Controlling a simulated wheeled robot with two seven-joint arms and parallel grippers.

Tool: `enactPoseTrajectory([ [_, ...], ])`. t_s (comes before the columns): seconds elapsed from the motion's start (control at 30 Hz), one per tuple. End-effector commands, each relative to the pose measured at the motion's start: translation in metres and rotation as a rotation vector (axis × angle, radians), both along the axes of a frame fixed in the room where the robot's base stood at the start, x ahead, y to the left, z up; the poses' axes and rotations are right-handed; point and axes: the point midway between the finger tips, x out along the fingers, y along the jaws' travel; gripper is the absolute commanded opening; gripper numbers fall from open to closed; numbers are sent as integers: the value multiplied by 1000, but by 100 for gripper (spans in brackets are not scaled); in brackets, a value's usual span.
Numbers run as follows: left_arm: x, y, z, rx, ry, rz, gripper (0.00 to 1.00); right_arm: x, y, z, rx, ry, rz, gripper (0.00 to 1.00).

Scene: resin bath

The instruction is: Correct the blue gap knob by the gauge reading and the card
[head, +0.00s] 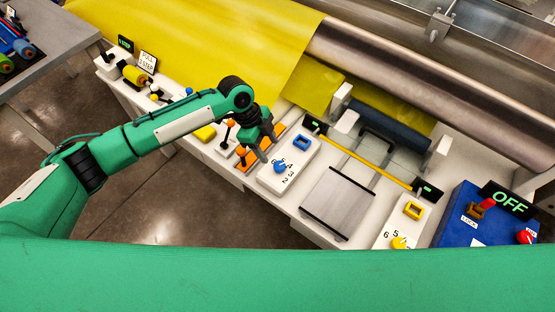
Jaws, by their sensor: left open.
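The blue gap knob (280,167) sits on a white plate with printed numbers, of which 2, 3 and 4 show beside it. A blue square frame (301,142) is on the same plate. My left gripper (267,149) is open and empty, with its fingers pointing down just left of and behind the knob, apart from it. A small dark gauge display (316,126) stands behind the plate; its reading is too small to tell. My right gripper is not in view.
A yellow knob (399,243) and yellow frame (413,210) are on a second numbered plate. Another dark display (427,191) stands near it. A blue box (452,223) shows "OFF" with red controls. Rollers and yellow sheet run behind.

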Motion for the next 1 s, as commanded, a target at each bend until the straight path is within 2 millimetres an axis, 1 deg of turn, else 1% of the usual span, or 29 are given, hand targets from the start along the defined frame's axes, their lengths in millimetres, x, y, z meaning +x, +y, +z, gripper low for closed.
enactPoseTrajectory([
  [0.03,-2,-5,-9,0,3,0,55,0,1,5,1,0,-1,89],
  [0.2,-7,-17,-41,0,3,1,55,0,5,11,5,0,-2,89],
  [0.3,-9,-22,-56,0,3,1,55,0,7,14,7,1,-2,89],
  [0.4,-10,-26,-66,1,2,1,55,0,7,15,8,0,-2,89],
  [0.6,-11,-29,-75,0,0,1,55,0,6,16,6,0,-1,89],
  [0.8,-11,-29,-75,0,-1,1,55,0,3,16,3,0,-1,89],
  [0.83,-11,-29,-75,0,-1,1,53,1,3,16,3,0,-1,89],
  [0.9,-11,-29,-75,0,-1,1,40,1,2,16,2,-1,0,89],
  [0.97,-11,-29,-75,0,-1,1,28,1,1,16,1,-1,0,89],
  [1.0,-11,-29,-75,0,-1,1,20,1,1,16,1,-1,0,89],
])
